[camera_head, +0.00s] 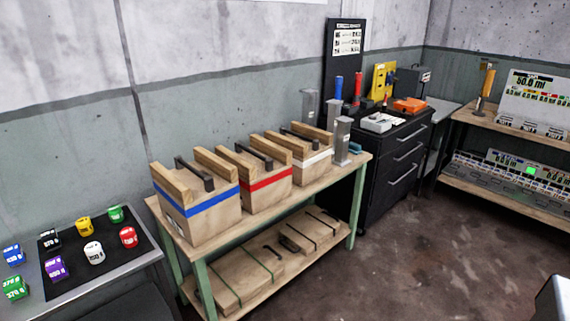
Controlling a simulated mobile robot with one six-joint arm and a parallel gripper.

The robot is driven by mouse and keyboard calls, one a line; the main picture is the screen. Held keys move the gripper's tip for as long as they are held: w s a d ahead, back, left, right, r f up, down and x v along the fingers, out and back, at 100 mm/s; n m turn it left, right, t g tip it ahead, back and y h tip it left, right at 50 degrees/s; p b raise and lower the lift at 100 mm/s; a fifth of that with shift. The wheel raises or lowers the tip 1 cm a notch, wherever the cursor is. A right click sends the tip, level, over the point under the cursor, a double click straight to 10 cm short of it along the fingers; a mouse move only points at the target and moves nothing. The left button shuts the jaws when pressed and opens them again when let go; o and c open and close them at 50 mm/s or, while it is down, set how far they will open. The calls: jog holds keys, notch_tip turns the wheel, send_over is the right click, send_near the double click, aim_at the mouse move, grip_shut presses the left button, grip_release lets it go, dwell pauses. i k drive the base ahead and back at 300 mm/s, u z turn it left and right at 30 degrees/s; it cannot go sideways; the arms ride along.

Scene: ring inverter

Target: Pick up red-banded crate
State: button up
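The red-banded crate (266,188) is a wooden box with a red stripe around its side, two light wooden bars on top and a dark handle (255,156) between them. It stands upright on the green-legged wooden table (202,238), in the middle of a row of three crates. The blue-banded crate (208,206) stands close on its left and partly overlaps it in the picture. The white-banded crate (312,161) stands close on its right. My gripper is not in view.
Flat strapped boxes (235,280) lie on the lower shelf. A metal table (90,292) with coloured blocks is at left, a black drawer cabinet (398,165) behind right. The floor (420,255) in front is clear.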

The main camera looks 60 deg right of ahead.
aim_at(265, 169)
jog(key=u, duration=0.35)
jog(key=k, duration=0.15)
jog(key=z, duration=1.95)
jog(key=k, duration=0.95)
jog(key=u, duration=0.15)
jog(key=i, duration=0.8)
